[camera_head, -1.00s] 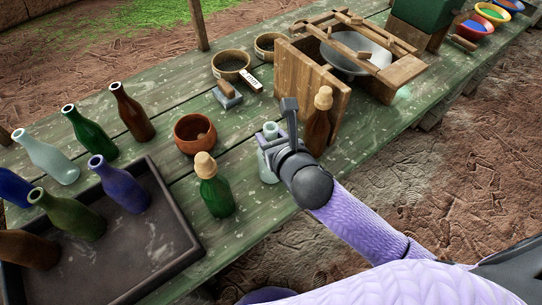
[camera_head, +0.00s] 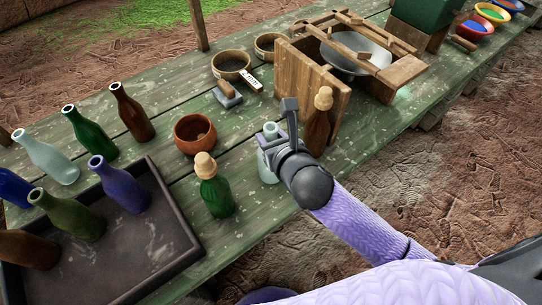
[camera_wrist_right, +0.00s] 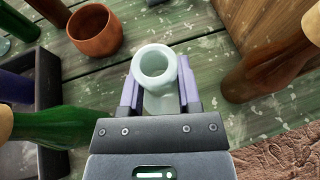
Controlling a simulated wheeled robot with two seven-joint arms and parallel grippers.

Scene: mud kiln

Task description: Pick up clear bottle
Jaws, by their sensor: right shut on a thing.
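The clear bottle (camera_head: 268,167) stands upright on the green plank table, between a corked green bottle and a corked brown bottle. My right gripper (camera_head: 272,143) is shut on its upper part, one finger on each side. In the right wrist view the bottle's pale open mouth (camera_wrist_right: 157,64) shows between the two fingers of the right gripper (camera_wrist_right: 160,92). The gripper and wrist hide part of the bottle in the head view. Another pale bottle (camera_head: 48,158) stands at the far left. My left gripper is not in view.
The corked green bottle (camera_head: 216,190) is close on the left, and the corked brown bottle (camera_head: 318,125) is close on the right beside a wooden board (camera_head: 335,97). A clay bowl (camera_head: 194,133) sits behind. A dark tray (camera_head: 150,285) with several bottles lies at left.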

